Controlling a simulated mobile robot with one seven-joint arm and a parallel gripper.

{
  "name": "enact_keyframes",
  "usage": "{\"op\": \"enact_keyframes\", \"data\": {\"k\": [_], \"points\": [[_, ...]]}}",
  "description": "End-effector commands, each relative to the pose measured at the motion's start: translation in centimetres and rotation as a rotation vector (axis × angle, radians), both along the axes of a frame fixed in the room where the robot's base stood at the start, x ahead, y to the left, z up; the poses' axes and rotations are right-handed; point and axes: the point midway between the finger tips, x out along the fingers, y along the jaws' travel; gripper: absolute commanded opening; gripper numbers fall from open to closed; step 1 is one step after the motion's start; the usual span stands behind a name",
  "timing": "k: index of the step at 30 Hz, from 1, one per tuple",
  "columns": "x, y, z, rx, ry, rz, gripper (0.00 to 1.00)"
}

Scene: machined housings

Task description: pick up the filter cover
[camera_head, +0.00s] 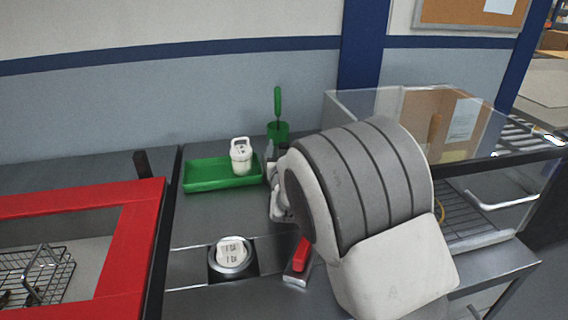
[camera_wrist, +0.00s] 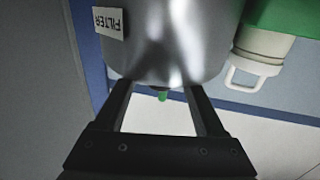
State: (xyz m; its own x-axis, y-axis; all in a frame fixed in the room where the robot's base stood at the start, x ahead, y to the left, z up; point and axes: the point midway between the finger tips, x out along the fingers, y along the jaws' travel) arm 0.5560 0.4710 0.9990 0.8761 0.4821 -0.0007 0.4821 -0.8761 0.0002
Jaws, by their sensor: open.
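In the wrist view a shiny metal cylinder (camera_wrist: 165,45) fills the top middle, with a white label reading FILTER (camera_wrist: 108,21), upside down. A small dark knob shows at its lower edge in that picture. I take this metal piece to be the filter cover, or its housing with the cover; the seam is not visible. My gripper (camera_wrist: 160,90) is open, with one finger on each side of the knob. Whether the fingers touch the metal I cannot tell. In the head view my arm hides most of this area.
A green tray (camera_head: 195,186) holds a white handled container (camera_head: 241,160), close beside the metal piece. A green cup with a green-handled tool (camera_head: 278,108) stands behind. A round metal fitting (camera_head: 230,270), a red frame (camera_head: 135,235) and a clear-sided case (camera_head: 365,102) are nearby.

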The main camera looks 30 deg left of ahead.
Motion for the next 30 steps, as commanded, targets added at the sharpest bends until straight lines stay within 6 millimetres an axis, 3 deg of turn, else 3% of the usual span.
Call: {"op": "enact_keyframes", "data": {"k": [10, 21, 22, 30], "points": [[0.49, 0.28, 0.05, 0.0, 0.0, 0.0, 0.7], [0.47, 0.29, 0.05, 0.001, 0.0, 0.0, 0.03], [0.47, 0.29, 0.04, 0.001, 0.0, 0.001, 0.0], [0.45, 0.3, 0.04, 0.001, 0.0, 0.001, 0.0]]}}
